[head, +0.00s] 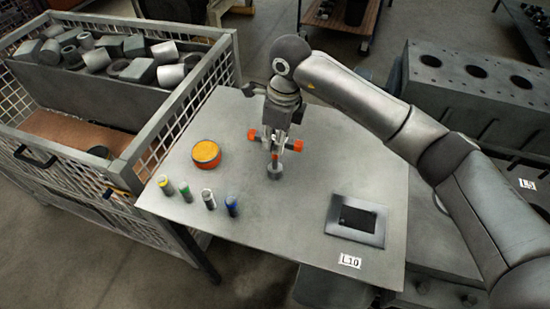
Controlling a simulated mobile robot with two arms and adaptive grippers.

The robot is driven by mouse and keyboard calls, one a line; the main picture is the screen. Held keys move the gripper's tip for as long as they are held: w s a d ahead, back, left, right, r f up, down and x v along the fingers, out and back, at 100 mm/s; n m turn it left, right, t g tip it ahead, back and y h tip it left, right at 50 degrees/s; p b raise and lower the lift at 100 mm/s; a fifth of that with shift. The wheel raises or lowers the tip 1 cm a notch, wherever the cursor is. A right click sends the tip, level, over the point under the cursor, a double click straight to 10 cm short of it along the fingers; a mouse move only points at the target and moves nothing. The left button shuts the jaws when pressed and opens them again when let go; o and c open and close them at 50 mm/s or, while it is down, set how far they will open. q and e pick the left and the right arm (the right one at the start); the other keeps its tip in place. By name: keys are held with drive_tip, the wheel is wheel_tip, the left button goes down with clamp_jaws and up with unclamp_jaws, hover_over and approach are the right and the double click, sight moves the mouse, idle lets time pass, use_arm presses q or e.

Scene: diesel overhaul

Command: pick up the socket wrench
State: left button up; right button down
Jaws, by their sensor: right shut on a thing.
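The socket wrench (275,171) is in the middle of the grey table, seen from above in the head view. It looks upright, with a grey socket end at the bottom and orange parts to the left and right higher up. My right gripper (274,146) points down over it and is shut on its upper part. The gripper hides part of the wrench. I cannot tell whether the socket end touches the table top. My left gripper is not in view.
The table (290,225) holds an orange-yellow round tin (206,154), several small coloured cylinders (209,199) and a dark square plate (357,220). A mesh crate (190,105) with metal parts stands at left. An engine block (470,100) stands at right.

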drive_tip(key=shift+r, duration=0.15)
drive_tip(key=shift+r, duration=0.2)
wheel_tip(320, 180, up, 2)
drive_tip(key=shift+w+r+b, duration=0.1)
drive_tip(key=shift+r+b, duration=0.1)
drive_tip(key=shift+b, duration=0.5)
drive_tip(key=s+d+r+b, duration=0.2)
drive_tip(key=s+r+b, duration=0.1)
drive_tip(key=s+r, duration=0.2)
drive_tip(key=s+d+r+b, duration=0.2)
drive_tip(key=s+r, duration=0.3)
drive_tip(key=s, duration=0.3)
drive_tip(key=shift+s+d+b, duration=0.25)
drive_tip(key=shift+b, duration=0.4)
